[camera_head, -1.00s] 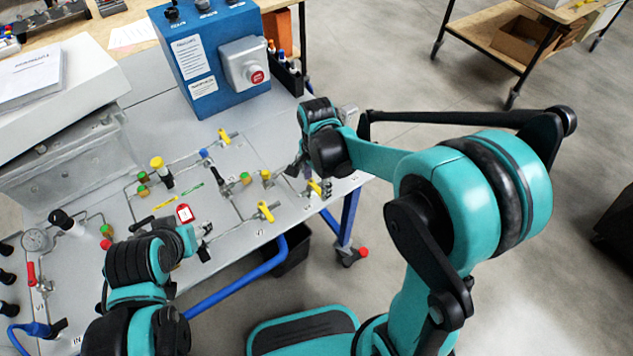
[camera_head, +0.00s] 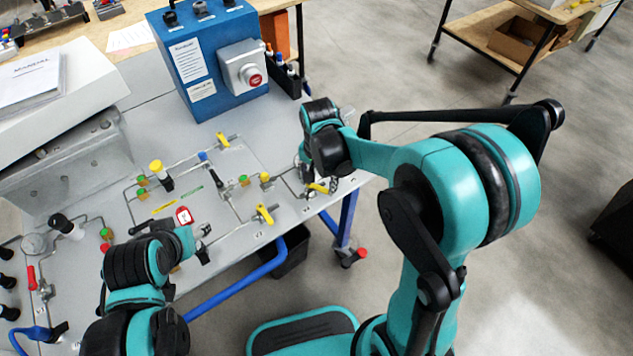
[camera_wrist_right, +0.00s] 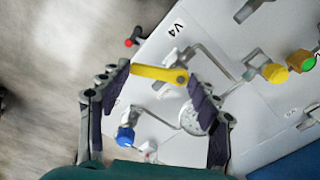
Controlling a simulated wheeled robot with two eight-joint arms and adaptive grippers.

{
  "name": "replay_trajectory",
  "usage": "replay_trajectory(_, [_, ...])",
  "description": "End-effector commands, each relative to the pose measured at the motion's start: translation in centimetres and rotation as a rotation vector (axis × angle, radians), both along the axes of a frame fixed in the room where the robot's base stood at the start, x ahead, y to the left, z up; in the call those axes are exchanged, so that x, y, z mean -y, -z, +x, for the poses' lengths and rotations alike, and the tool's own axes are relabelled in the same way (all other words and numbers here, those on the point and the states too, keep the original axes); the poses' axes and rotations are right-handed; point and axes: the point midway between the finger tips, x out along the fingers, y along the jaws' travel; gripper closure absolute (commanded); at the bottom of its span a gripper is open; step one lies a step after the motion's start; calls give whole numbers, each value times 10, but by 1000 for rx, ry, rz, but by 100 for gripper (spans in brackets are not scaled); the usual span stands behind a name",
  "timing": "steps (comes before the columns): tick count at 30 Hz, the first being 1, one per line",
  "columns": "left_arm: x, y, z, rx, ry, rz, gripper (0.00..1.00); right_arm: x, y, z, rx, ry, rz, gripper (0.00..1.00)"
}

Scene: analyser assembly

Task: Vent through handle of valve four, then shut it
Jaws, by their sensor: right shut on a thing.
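The yellow handle (camera_wrist_right: 160,74) of valve four lies between the fingers of my right gripper (camera_wrist_right: 162,78) in the right wrist view, one finger at each end. The printed V4 label (camera_wrist_right: 176,27) is beside it. In the head view my right gripper (camera_head: 319,184) is low over the panel's right edge, and part of the yellow handle (camera_head: 318,188) shows under it; the fingers hide the rest. My left gripper (camera_head: 203,243) is over the panel's front edge, near a red-framed tag (camera_head: 184,216); its jaw opening is unclear.
Other yellow handles (camera_head: 264,214) and (camera_head: 222,140) stand close on the panel, with thin pipes between. A blue box with a red button (camera_head: 255,79) stands behind. A round gauge (camera_wrist_right: 197,118) and a blue knob (camera_wrist_right: 125,135) show near my right fingers.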

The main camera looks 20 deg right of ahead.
Motion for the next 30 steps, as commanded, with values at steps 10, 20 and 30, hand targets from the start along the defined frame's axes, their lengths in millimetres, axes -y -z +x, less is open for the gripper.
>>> replay_trajectory(10, [0, -4, 0, 0, 0, 0, 48, 4, 0, 7, -1, -328, 0, 66])
replay_trajectory(20, [0, -7, 0, 0, 0, 0, 48, 6, 0, 15, -1, -640, 0, 66])
replay_trajectory(30, [0, -10, 0, 0, 0, 0, 48, 6, 0, 22, -1, -914, 0, 66])
